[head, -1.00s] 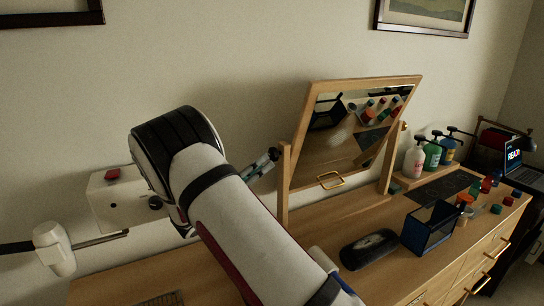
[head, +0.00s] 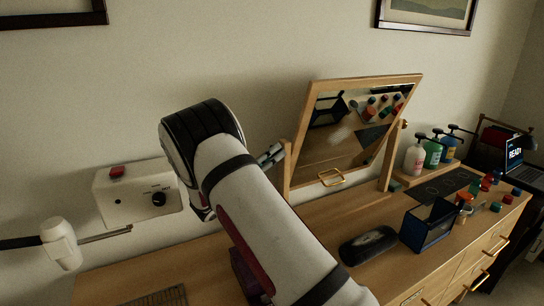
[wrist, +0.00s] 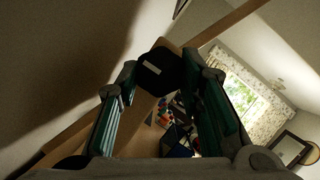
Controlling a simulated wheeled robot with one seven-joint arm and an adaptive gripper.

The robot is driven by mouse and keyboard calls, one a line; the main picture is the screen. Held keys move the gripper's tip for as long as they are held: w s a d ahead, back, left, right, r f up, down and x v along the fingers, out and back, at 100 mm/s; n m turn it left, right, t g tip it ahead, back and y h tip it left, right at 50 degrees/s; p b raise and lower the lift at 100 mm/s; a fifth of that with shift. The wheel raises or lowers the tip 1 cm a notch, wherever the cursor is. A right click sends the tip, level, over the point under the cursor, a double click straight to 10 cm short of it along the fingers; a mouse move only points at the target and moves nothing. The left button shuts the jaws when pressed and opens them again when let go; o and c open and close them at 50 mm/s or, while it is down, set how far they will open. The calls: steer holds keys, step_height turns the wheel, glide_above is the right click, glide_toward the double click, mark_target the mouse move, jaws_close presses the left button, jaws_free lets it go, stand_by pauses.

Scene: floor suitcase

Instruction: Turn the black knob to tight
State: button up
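A black knob (wrist: 159,70) with a small white mark sits on the wooden mirror stand in the wrist view. My gripper (wrist: 160,75) is open, with one teal finger on each side of the knob. Whether the fingertips touch it I cannot tell. In the head view my gripper (head: 271,154) is at the left post of the tilting mirror (head: 352,130), partly behind my arm. The knob is hidden there by the gripper and post. No tight marking is readable on the stand.
A white wall box (head: 130,205) with a red button and a black dial is left of my arm. On the dresser (head: 350,218) are a dark case (head: 368,247), a blue mesh bin (head: 429,229) and pump bottles (head: 433,152).

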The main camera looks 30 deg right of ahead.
steer(key=shift+w+f+m+g+h+b, duration=0.2)
steer(key=shift+m+g+h+b, duration=0.1)
steer(key=shift+m+b, duration=0.6)
steer(key=shift+r+m+g+b, duration=0.15)
steer(key=shift+m+g+b, duration=0.35)
steer(key=shift+m, duration=0.7)
steer(key=shift+s, duration=0.1)
steer(key=o, duration=1.2)
steer(key=shift+c, duration=0.2)
step_height(320, 180, up, 10)
